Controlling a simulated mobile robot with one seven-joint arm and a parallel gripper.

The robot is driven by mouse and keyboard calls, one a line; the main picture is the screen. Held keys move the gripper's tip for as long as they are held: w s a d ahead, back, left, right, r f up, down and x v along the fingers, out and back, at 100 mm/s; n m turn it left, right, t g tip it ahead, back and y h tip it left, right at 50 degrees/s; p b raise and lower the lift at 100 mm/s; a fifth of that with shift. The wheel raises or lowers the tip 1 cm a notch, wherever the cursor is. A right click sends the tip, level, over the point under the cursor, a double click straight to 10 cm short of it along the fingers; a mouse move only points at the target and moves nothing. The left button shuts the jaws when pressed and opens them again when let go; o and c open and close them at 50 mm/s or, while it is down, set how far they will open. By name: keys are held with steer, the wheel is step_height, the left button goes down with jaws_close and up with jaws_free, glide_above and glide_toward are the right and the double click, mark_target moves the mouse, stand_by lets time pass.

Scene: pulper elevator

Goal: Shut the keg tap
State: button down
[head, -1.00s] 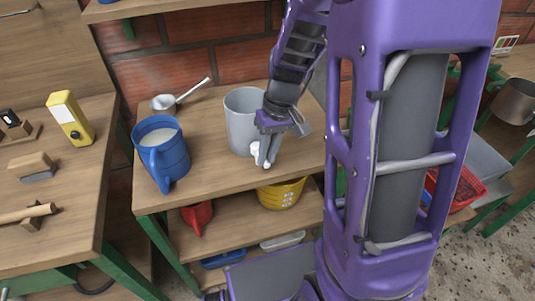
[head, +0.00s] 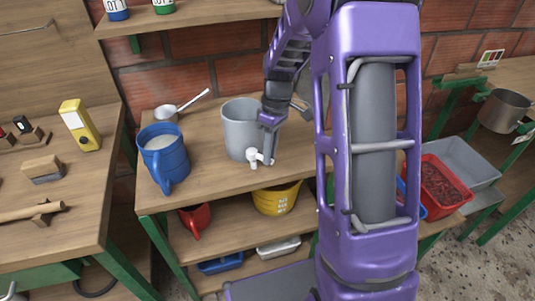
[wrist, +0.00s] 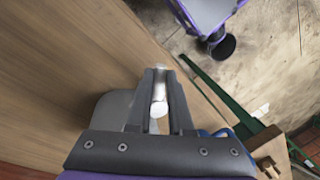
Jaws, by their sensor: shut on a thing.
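The grey keg (head: 240,135) stands upright on the wooden bench top. Its white tap (head: 254,156) sticks out low on the front side. My gripper (head: 268,146) is at the tap, just in front of the keg, with its fingers pointing down. In the wrist view, the fingers (wrist: 159,100) are closed around a white piece of the tap (wrist: 160,108). The keg's grey side (wrist: 110,110) shows to the left of the fingers. The fingers hide part of the tap, so I cannot tell its exact lever angle.
A blue jug (head: 163,158) with whitish contents stands left of the keg, with a metal ladle (head: 168,112) behind it. A yellow bucket (head: 277,198) and red scoop (head: 195,219) are on the shelf below. Bench top right of my gripper is clear.

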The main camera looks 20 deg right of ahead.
steer(key=shift+w+d+n+h+p, duration=0.25)
steer(key=shift+w+n+p, duration=0.25)
steer(key=shift+n, duration=0.7)
steer(key=shift+w+d+n+h+p, duration=0.2)
steer(key=shift+w+n+p, duration=0.3)
steer(key=shift+n, duration=0.7)
steer(key=c, duration=0.8)
jaws_free()
steer(key=shift+d+r, duration=0.1)
steer(key=w+r+p, duration=0.1)
steer(key=r, duration=0.4)
steer(key=w+r, duration=0.1)
steer(key=r, duration=0.5)
steer(key=w+d+r+p, duration=0.1)
steer(key=r, duration=0.4)
steer(key=shift+d+r+p, duration=0.1)
steer(key=shift+r+p, duration=0.25)
steer(key=shift+r, duration=0.05)
